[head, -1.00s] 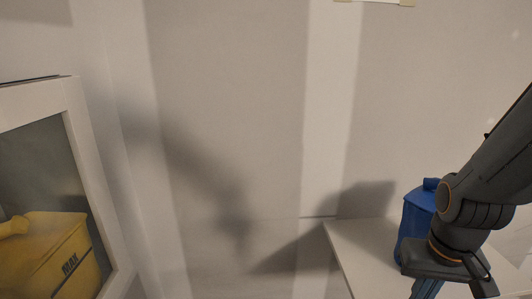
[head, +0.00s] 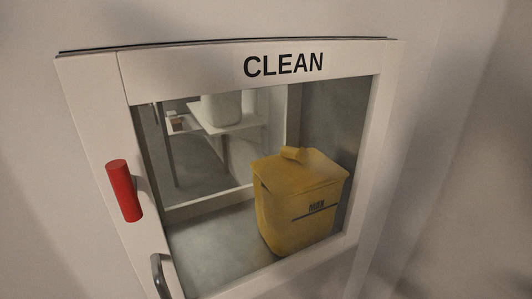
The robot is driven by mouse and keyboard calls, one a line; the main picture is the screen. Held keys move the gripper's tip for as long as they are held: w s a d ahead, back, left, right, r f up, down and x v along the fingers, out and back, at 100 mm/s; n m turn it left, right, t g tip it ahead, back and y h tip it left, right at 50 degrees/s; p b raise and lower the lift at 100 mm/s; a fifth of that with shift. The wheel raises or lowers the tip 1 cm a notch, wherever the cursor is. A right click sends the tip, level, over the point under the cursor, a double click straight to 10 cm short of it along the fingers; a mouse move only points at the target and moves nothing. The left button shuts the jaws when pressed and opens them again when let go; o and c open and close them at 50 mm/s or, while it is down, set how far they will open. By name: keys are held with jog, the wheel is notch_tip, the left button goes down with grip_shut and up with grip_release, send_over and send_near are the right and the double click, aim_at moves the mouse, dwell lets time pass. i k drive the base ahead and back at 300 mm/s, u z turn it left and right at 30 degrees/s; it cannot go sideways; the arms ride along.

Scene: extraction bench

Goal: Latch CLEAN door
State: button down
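The CLEAN door (head: 245,72) fills the middle of the head view, a white frame around a glass pane, with "CLEAN" in black on its top rail. It looks closed in its frame. A red latch handle (head: 124,190) sits on the left side of the frame, close to upright with a slight tilt. A dark grey pull handle (head: 161,275) is below it, cut off by the bottom edge. I cannot tell from the picture whether the latch is engaged. My gripper is not in view.
Behind the glass stands a yellow container (head: 290,205) marked "MAK", with a lid. Farther through the pane are a white shelf or table (head: 225,125) and a pale container (head: 221,108). Plain wall (head: 455,150) lies to the right of the door.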

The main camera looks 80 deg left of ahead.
aim_at(124, 184)
jog(key=u, duration=1.5)
jog(key=k, duration=0.95)
jog(key=u, duration=0.9)
